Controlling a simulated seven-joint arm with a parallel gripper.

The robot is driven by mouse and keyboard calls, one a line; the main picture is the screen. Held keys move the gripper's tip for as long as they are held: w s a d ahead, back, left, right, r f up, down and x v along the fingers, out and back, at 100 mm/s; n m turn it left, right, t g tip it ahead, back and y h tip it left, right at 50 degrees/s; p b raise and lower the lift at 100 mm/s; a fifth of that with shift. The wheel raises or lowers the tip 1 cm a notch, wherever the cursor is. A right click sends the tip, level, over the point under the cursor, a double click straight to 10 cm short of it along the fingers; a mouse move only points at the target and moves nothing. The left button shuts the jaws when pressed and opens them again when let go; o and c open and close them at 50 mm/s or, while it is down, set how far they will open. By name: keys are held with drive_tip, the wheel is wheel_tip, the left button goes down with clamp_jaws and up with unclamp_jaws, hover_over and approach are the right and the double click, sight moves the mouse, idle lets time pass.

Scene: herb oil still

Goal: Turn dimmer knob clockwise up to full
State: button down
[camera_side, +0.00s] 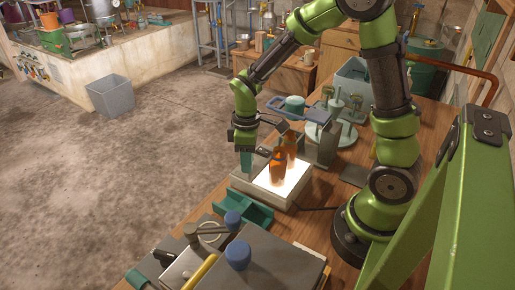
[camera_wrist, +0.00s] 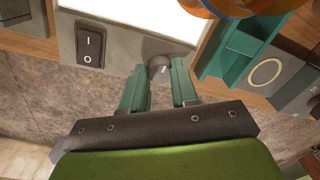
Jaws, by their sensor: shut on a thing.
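The dimmer knob (camera_wrist: 159,68) is a small dark grey cylinder on the front face of the light box (camera_wrist: 125,46), seen in the wrist view. My gripper (camera_wrist: 160,84) has its two teal fingers on either side of the knob, shut on it. In the side view my gripper (camera_side: 246,168) reaches down at the front edge of the glowing light box (camera_side: 285,202). The knob is hidden there behind the fingers. The knob's turn mark cannot be made out clearly.
A black rocker switch (camera_wrist: 90,47) sits left of the knob on the same face. Amber bottles (camera_side: 279,168) stand on the lit panel. A teal tray (camera_side: 243,212) lies beside the box. Blue-knobbed equipment (camera_side: 238,254) stands at the near end of the bench.

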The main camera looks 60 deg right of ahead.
drive_tip(key=m, duration=0.4)
drive_tip(key=shift+m, duration=0.3)
drive_tip(key=m, duration=0.4)
drive_tip(key=shift+m, duration=0.3)
drive_tip(key=m, duration=0.4)
drive_tip(key=shift+s+t, duration=0.1)
drive_tip(key=shift+t, duration=0.2)
drive_tip(key=shift+m, duration=2.1)
drive_tip(key=c, duration=0.9)
unclamp_jaws()
drive_tip(key=shift+o, duration=0.2)
wheel_tip(320, 180, up, 17)
drive_tip(key=shift+s+d, duration=0.2)
drive_tip(key=shift+s, duration=0.15)
